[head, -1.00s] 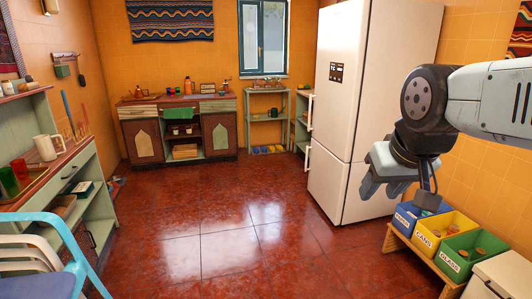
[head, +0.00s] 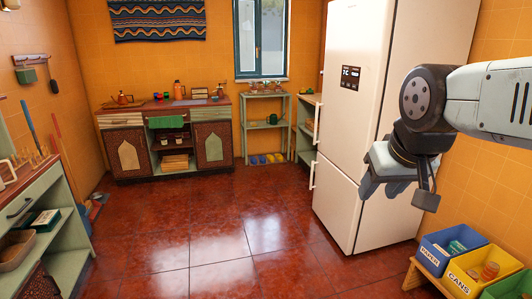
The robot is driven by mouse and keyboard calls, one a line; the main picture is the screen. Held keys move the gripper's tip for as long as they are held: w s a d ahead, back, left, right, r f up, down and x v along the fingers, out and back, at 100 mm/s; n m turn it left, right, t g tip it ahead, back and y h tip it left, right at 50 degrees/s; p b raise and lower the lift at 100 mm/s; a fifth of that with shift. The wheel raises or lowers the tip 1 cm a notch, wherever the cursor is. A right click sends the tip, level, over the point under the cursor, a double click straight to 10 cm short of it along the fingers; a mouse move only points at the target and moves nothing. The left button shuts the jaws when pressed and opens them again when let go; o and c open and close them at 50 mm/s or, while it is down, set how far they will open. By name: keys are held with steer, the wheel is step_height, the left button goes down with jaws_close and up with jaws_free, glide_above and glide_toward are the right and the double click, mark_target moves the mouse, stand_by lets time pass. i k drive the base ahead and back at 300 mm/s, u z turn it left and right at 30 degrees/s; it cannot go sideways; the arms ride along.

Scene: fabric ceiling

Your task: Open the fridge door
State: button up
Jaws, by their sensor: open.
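The tall cream fridge (head: 382,100) stands at the right in the head view. It has an upper door and a lower door, and both look shut. A small dark panel (head: 350,77) is on the upper door. The upper white handle (head: 318,118) and the lower handle (head: 312,175) run along the left edge of the front. My gripper (head: 398,195) hangs at the right, in front of the fridge's side in the picture. It looks empty and is apart from the handles. Its finger gap is hard to see from this angle.
A sideboard (head: 115,122) and a low green shelf (head: 265,126) stand at the far wall. A counter (head: 35,205) lines the left side. Blue (head: 438,250) and yellow (head: 470,272) recycling bins stand at the lower right. The red tiled floor (head: 215,225) is clear in the middle.

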mark_target(360, 35)
steer(key=u, duration=0.1)
steer(key=i, duration=3.65)
steer(key=u, duration=0.15)
